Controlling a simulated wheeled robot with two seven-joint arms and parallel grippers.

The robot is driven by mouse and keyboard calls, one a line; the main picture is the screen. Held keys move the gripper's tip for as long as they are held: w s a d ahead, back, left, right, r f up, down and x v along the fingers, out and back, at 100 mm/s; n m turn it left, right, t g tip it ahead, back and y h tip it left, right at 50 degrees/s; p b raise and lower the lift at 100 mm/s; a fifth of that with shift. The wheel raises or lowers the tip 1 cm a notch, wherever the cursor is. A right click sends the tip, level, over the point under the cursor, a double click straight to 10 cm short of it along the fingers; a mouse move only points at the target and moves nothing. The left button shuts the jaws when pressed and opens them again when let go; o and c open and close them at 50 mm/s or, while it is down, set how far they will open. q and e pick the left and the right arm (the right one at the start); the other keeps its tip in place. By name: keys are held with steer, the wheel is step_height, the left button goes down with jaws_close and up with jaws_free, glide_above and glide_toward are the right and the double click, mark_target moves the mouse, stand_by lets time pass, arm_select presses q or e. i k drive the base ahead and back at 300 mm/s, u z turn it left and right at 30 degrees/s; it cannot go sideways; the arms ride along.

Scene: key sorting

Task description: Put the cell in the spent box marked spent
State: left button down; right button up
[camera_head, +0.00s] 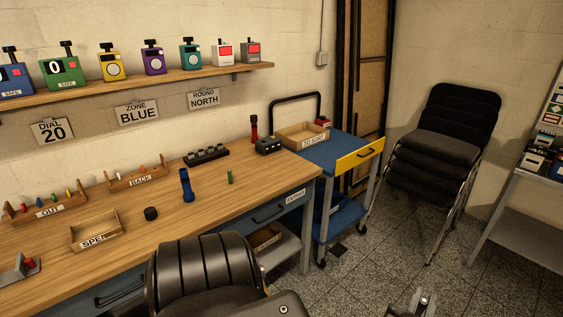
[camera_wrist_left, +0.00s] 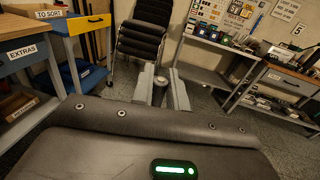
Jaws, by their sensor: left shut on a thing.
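The wooden spent box (camera_head: 77,241) sits at the left of the workbench near its front edge. Its label is partly cut off and reads "SPE". My left gripper (camera_head: 422,299) shows at the bottom edge of the head view, over the floor, far to the right of the box. In the left wrist view my left gripper (camera_wrist_left: 162,88) is shut on a small cylinder with a round grey end, seemingly the cell (camera_wrist_left: 160,81). Most of the cell is hidden between the fingers. My right gripper is in neither view.
The workbench (camera_head: 215,205) holds a blue flashlight (camera_head: 186,186), a black cap (camera_head: 151,213), a small green cylinder (camera_head: 230,177) and racks marked OUT (camera_head: 47,209) and BACK (camera_head: 139,181). A blue cart (camera_head: 343,149) with a "to sort" tray (camera_head: 303,138) and stacked chairs (camera_head: 440,150) stand right.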

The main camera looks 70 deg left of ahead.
mark_target(80, 245)
steer(key=u, duration=0.4)
steer(key=k, duration=0.95)
steer(key=u, duration=1)
steer(key=k, duration=0.35)
steer(key=u, duration=0.35)
